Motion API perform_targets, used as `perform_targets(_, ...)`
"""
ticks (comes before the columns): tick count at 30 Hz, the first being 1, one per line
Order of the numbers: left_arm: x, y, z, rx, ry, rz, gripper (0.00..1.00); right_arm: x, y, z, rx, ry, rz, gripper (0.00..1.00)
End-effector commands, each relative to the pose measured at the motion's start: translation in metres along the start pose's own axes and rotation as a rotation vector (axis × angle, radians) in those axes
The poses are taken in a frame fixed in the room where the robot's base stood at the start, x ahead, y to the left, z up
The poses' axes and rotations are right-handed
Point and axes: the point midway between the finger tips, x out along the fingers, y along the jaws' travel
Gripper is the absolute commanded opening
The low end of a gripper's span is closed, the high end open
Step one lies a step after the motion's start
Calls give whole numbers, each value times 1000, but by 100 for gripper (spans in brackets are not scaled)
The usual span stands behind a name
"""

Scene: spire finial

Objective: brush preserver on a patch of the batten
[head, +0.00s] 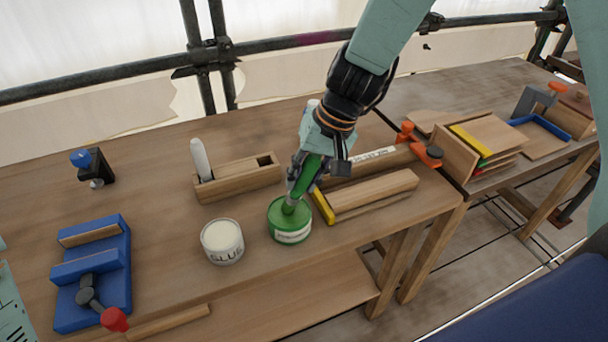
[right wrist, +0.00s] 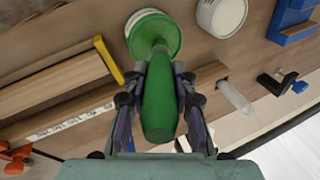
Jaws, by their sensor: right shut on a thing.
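My right gripper (head: 303,174) is shut on a brush with a green handle (right wrist: 159,97). The brush points down at a green tin (head: 290,232) with a white label, and its lower end is at the tin's opening. The bristles are hidden, so I cannot tell how deep they are. The tin also shows in the right wrist view (right wrist: 153,33). A wooden batten (head: 375,194) with a yellow end lies on the bench right of the tin. Behind it, a strip with a white printed label (head: 375,157) lies by orange clamps.
A white glue pot (head: 222,241) stands close left of the tin. A wooden block (head: 238,180) holding a white marker-like stick is behind it. A blue vise (head: 92,270) is at the left. Boards (head: 488,134) lie on the right bench. The bench front edge is near the tin.

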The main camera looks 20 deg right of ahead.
Motion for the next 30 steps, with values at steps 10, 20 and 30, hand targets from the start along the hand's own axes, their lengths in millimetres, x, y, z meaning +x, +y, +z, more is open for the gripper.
perform_targets(10,-23,0,0,0,0,0,40,-25,-9,-3,0,2,0,0)
perform_targets(20,-42,0,0,0,0,0,40,-46,-16,-5,-1,3,0,0)
perform_targets(30,-60,0,0,0,0,0,40,-66,-23,-7,0,2,-1,0)
